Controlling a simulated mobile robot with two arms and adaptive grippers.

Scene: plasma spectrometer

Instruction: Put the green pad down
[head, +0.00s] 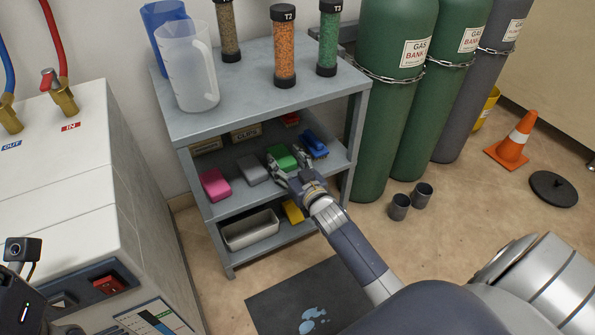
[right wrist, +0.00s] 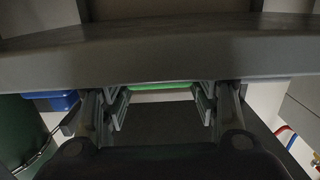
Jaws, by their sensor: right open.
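The green pad (head: 281,157) lies on the middle shelf of the grey rack (head: 262,122), between a grey pad and a blue object. My right gripper (head: 286,163) reaches into that shelf from the front, right at the green pad, and hides part of it. In the right wrist view the two fingers of the right gripper (right wrist: 160,108) stand apart, with a strip of the green pad (right wrist: 160,87) showing beyond them, partly hidden by a shelf edge.
A pink pad (head: 215,185), grey pad (head: 252,169) and blue object (head: 314,144) share the shelf. A white bin (head: 250,230) and yellow object (head: 292,211) are below. A pitcher (head: 193,75) and capped tubes stand on top. Gas cylinders (head: 395,90) are close right.

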